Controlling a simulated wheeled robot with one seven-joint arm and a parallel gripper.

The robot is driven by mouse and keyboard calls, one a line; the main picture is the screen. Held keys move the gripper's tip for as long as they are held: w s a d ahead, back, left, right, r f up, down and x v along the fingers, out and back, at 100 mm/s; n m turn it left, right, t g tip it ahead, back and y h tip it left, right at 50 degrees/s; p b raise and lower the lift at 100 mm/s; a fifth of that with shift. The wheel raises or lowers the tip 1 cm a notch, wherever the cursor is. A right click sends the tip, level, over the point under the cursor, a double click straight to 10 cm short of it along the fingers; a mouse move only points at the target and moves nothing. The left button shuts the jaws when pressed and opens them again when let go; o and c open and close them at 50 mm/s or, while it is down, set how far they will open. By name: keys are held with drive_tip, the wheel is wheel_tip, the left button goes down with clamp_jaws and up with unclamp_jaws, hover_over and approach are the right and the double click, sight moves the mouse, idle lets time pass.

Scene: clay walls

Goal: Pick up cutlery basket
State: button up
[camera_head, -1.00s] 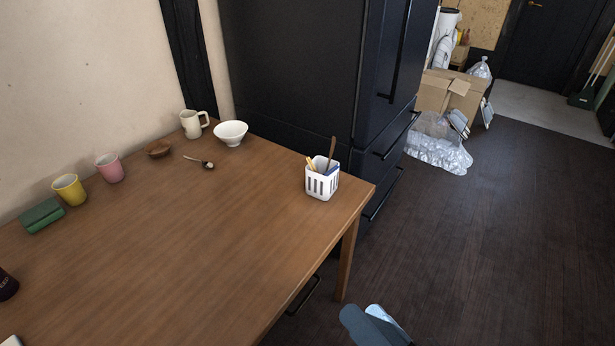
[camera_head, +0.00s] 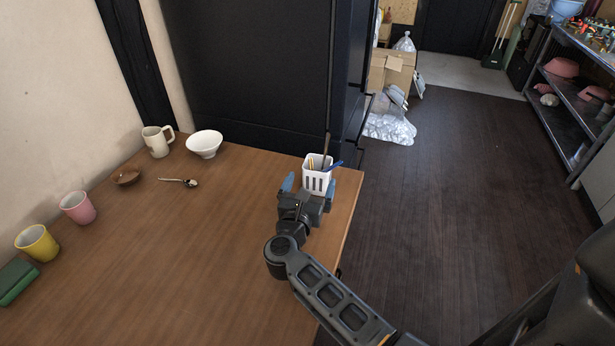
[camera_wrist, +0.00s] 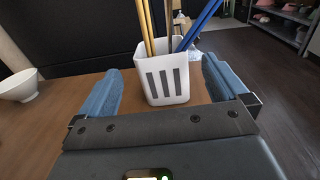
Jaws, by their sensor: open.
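The cutlery basket (camera_head: 316,181) is a white slotted holder standing upright near the far right corner of the wooden table (camera_head: 190,250). It holds thin yellow, dark and blue sticks or utensils. It also shows in the wrist view (camera_wrist: 164,84), between and a little beyond the fingers. My gripper (camera_head: 308,186) is open, with one blue finger to each side of the basket. In the wrist view my gripper (camera_wrist: 160,92) shows a gap between the fingers and the basket. The basket's lower front is partly hidden by my gripper in the head view.
A white bowl (camera_head: 204,144), cream mug (camera_head: 157,141), brown dish (camera_head: 126,177), spoon (camera_head: 179,182), pink cup (camera_head: 78,207), yellow cup (camera_head: 37,243) and green item (camera_head: 15,281) stand to the left. A dark fridge (camera_head: 262,70) rises close behind the basket. The table's middle is clear.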

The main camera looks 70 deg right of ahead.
sight(320, 158)
drive_tip(key=shift+w+d+f+p, duration=0.1)
drive_tip(key=shift+w+d+p, duration=0.15)
drive_tip(key=shift+d, duration=1.05)
drive_tip(key=shift+w+d+p, duration=0.15)
drive_tip(key=shift+d+p, duration=0.2)
drive_tip(key=shift+d, duration=1)
drive_tip(key=shift+w+d+f+p, duration=0.1)
drive_tip(key=shift+w+d+p, duration=0.15)
drive_tip(key=shift+d, duration=1.05)
drive_tip(key=shift+c, duration=0.3)
drive_tip(key=c, duration=0.9)
drive_tip(key=shift+r, duration=0.1)
